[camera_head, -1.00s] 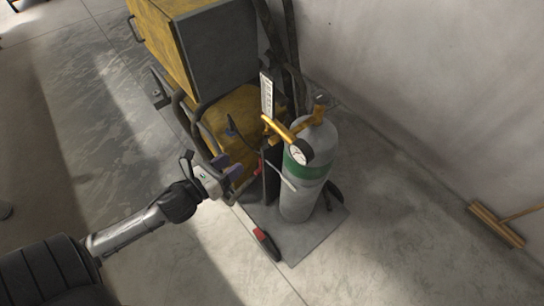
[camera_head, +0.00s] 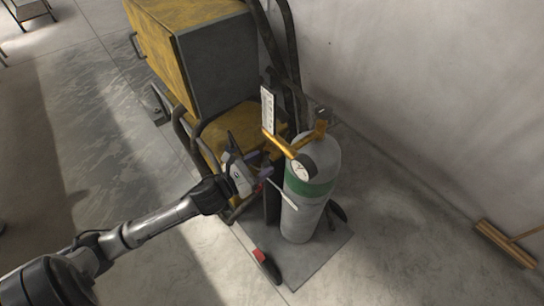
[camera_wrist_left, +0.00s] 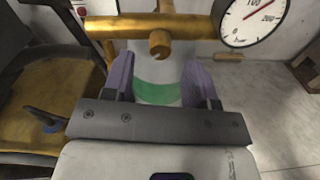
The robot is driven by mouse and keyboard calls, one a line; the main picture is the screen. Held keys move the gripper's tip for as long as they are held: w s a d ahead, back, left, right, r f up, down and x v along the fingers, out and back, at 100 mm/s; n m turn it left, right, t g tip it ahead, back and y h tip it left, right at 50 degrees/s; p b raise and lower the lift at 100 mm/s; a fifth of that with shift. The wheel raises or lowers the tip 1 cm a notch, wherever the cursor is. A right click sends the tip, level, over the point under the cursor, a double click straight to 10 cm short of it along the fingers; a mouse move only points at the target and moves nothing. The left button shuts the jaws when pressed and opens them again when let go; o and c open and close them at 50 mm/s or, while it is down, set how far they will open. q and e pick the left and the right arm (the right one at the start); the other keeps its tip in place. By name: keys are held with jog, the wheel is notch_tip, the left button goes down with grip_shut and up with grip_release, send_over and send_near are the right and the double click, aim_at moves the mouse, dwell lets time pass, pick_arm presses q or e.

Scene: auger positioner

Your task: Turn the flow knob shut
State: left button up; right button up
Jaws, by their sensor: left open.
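The brass flow knob (camera_wrist_left: 160,42) is a short round stub below a brass regulator bar (camera_wrist_left: 130,27) in the left wrist view. The bar also shows in the head view (camera_head: 280,145), on top of a grey gas cylinder (camera_head: 298,216) with a green band. A round dial gauge (camera_wrist_left: 252,18) sits at the bar's right end. My left gripper (camera_head: 259,164) is left of the cylinder's top. In its wrist view, the purple fingers (camera_wrist_left: 160,78) are spread and empty, with the knob ahead, above and between them, apparently untouched. My right gripper is not in view.
A yellow and grey machine (camera_head: 215,55) stands behind and left of the cylinder, with dark hoses beside it. The cylinder stands on a grey base plate (camera_head: 310,262). A broom (camera_head: 505,244) lies by the wall at right. The floor at front is clear.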

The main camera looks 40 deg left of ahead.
aim_at(271, 158)
pick_arm(q)
jog(key=shift+w+d, duration=0.2)
jog(key=shift+w, duration=0.85)
jog(key=shift+w+d, duration=0.2)
jog(key=shift+w, duration=0.8)
jog(key=c, duration=0.9)
